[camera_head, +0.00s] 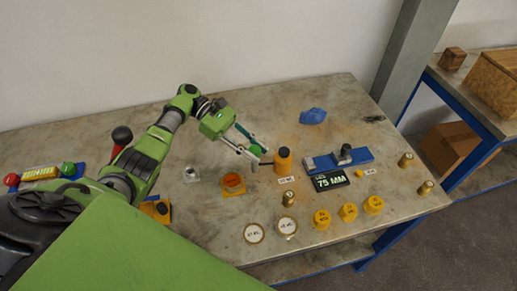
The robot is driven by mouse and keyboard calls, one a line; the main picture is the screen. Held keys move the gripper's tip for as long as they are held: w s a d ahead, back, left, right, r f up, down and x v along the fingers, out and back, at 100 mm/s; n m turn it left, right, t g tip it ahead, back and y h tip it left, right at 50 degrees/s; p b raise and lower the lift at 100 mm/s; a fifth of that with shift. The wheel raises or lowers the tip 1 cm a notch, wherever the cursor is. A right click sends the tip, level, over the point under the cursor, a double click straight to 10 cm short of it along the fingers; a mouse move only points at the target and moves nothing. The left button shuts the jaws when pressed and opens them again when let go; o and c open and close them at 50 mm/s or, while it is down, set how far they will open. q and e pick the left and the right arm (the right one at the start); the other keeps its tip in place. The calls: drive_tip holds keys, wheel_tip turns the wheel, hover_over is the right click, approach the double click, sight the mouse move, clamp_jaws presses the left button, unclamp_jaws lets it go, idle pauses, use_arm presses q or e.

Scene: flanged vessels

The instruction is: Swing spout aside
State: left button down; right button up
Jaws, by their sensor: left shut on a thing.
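My left gripper (258,154) reaches in from the left over the table, its fingers pointing down to the right and ending just left of an orange cylinder (283,165) with a dark top. The fingertips are close together on a small dark part beside the cylinder, which looks like the spout. The fingers hide most of it, so its direction is unclear. The orange cylinder stands upright. My right gripper is not in view.
On the table (320,92) are a blue block (313,116), a blue fixture (352,161), a "75 MM" sign (330,181), yellow weights (348,211), brass pieces (289,198) and white-topped discs (254,233). The back of the table is mostly clear.

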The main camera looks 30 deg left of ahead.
use_arm(q)
drive_tip(key=shift+s+f, duration=0.1)
drive_tip(key=shift+f, duration=0.1)
drive_tip(key=c, duration=1.8)
unclamp_jaws()
drive_tip(key=shift+o, duration=0.5)
drive_tip(key=shift+r, duration=0.1)
